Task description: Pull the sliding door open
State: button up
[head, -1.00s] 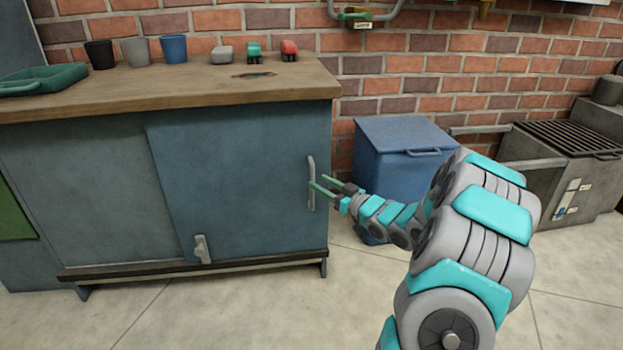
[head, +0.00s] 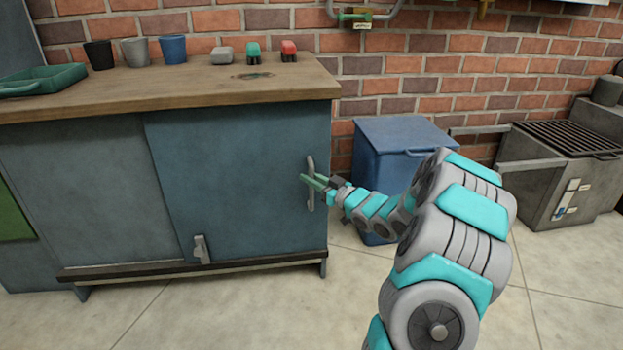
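The sliding door (head: 240,180) is the blue right-hand panel of the cabinet, overlapping the left panel (head: 85,190). It covers the cabinet's right half, so no opening shows. A grey vertical bar handle (head: 310,202) stands near its right edge. My gripper (head: 310,177) reaches in from the right, with its green fingers at the handle's middle. The fingers look apart, with a small gap between them. They cross the handle in the picture; whether they touch it or straddle it I cannot tell. A small grey latch-like piece (head: 201,249) sits at the door's lower left corner.
On the wooden top (head: 180,92) stand a green tray (head: 45,78), several cups and small blocks. A blue lidded bin (head: 395,150) stands right of the cabinet, behind my arm. A grill (head: 560,170) is farther right. The floor before the cabinet is clear.

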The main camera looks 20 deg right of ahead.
grip_shut()
dwell(1.0)
